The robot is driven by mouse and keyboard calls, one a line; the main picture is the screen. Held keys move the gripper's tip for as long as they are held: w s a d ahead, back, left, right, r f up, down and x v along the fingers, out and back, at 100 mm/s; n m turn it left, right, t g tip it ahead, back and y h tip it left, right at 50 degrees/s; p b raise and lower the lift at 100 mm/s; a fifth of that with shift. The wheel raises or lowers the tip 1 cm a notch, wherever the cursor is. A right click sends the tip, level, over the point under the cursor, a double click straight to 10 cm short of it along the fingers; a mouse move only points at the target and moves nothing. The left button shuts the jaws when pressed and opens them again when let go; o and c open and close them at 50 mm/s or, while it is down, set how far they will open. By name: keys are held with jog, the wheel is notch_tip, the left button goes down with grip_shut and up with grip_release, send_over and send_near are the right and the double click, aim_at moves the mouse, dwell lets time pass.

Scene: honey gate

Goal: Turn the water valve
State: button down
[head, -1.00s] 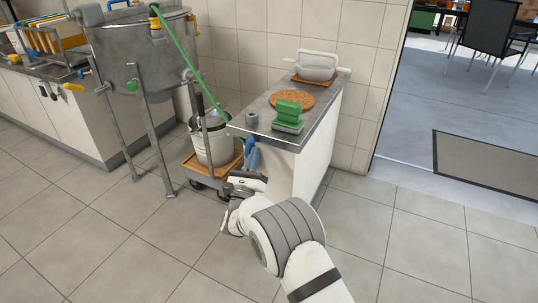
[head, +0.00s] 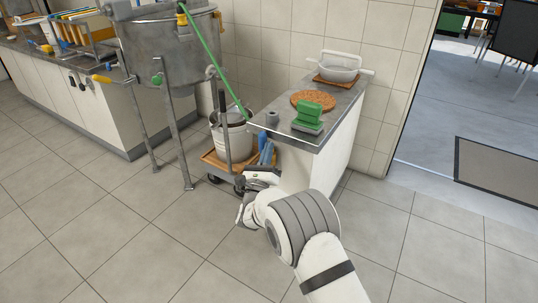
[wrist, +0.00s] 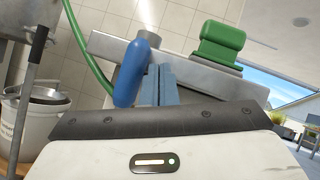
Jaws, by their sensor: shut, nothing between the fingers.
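A rounded bright blue handle (head: 262,140), which looks like the water valve's lever, stands at the near left end of the small counter. In the wrist view the blue handle (wrist: 131,72) is close in front of me, tilted, its top leaning right. My gripper (head: 267,152) is low beside the counter end. In the wrist view its two blue-grey fingers (wrist: 158,75) are shut together with nothing between them. They lie just right of the handle; I cannot tell whether they touch it. The valve's body is hidden.
A green hose (head: 208,65) runs from the steel tank (head: 170,50) down toward the counter (head: 330,120). A green block (head: 310,112) sits on the counter. A white bucket (head: 232,138) stands on a wheeled dolly (head: 215,162) to the left. Tiled floor is free in front.

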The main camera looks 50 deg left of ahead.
jog(key=s+d+p, duration=0.3)
jog(key=s+d, duration=0.3)
jog(key=d, duration=0.5)
jog(key=shift+s+d+p, duration=0.15)
jog(key=shift+s+p, duration=0.15)
jog(key=shift+p, duration=0.05)
jog(key=shift+r, duration=0.1)
